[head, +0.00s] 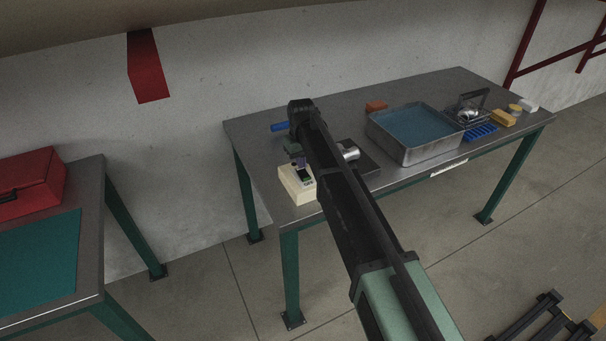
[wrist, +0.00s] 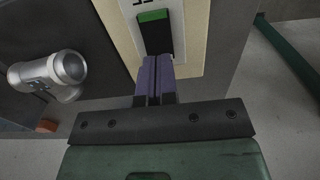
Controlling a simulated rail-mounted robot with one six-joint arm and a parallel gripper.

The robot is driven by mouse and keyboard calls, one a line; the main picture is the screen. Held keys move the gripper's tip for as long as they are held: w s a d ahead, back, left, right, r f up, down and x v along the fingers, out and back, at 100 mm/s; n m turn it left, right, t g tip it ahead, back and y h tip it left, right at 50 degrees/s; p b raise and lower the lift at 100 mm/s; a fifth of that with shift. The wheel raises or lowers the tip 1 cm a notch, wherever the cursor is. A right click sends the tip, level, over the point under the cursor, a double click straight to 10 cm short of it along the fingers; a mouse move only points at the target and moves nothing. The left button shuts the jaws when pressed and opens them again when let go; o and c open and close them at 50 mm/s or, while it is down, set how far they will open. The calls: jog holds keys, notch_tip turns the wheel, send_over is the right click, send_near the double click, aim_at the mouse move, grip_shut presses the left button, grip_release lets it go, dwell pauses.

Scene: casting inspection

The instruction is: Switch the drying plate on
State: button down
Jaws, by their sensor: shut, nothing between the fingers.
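A cream switch box (head: 290,187) stands at the near left corner of the table. The wrist view shows its cream face (wrist: 198,25) with a dark rocker switch (wrist: 157,38) that has a green end. My gripper (wrist: 155,62) is shut and empty, its purple fingertips at the rocker's near end; I cannot tell whether they touch it. In the head view my gripper (head: 298,163) is just above the box. The dark plate (head: 371,166) beside the box is partly hidden by my arm. A silver cylindrical casting (head: 351,153) is on it, also in the wrist view (wrist: 48,74). The switch's position is unclear.
A metal tray of blue liquid (head: 415,125) stands right of the plate. A blue rack (head: 481,131), yellow block (head: 502,118) and dark handled device (head: 468,108) are farther right. A reddish block (head: 376,106) lies behind. A blue cylinder (head: 280,127) shows beside my wrist.

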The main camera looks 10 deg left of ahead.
jog(key=shift+f+b, duration=0.85)
jog(key=shift+f, duration=0.05)
dwell(0.3)
notch_tip(320, 180, up, 7)
jog(key=p, duration=0.7)
jog(key=shift+r, duration=0.15)
